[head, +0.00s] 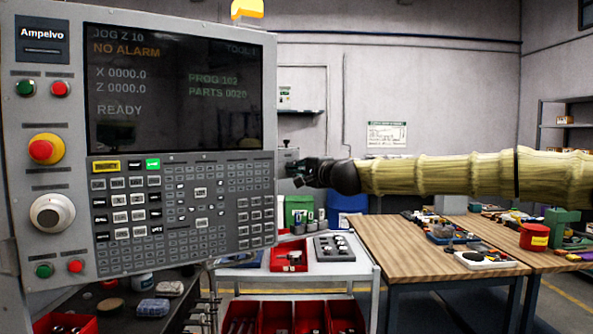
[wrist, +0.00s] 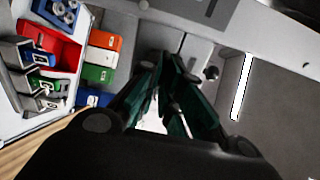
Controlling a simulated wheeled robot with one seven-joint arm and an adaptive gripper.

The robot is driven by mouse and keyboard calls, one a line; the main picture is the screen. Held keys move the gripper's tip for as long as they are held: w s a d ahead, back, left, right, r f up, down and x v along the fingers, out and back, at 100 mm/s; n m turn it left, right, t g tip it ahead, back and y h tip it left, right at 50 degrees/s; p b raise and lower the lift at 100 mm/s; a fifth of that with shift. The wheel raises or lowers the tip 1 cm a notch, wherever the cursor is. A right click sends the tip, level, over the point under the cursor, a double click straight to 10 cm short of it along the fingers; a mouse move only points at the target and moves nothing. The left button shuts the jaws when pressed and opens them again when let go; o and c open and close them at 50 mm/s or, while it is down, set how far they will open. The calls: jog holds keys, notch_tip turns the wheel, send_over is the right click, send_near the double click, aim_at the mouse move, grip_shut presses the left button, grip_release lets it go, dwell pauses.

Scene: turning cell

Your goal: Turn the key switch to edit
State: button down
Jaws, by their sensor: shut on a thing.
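My gripper (head: 297,172) is at the right edge of the control panel (head: 150,265), with the arm reaching in from the right. In the wrist view its dark green fingers (wrist: 176,95) are closed together, with a thin pale piece showing between them. I take this piece to be the key, but the fingers hide most of it. The key switch's face and its position marks cannot be read in either view. A small grey box (head: 287,155) shows just behind the fingertips in the head view. The panel screen (head: 170,85) reads JOG Z 10, NO ALARM and READY.
A cart (head: 340,268) with red bins stands below the gripper. A wooden workbench (head: 430,255) with parts is at the right, under my arm. The panel has a red emergency button (head: 41,151) and a round dial (head: 52,214) at its left.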

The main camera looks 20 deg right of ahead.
jog(key=shift+d, duration=0.1)
jog(key=c, duration=1.6)
grip_release()
jog(key=shift+d, duration=0.1)
jog(key=v, duration=1.2)
jog(key=shift+f, duration=0.2)
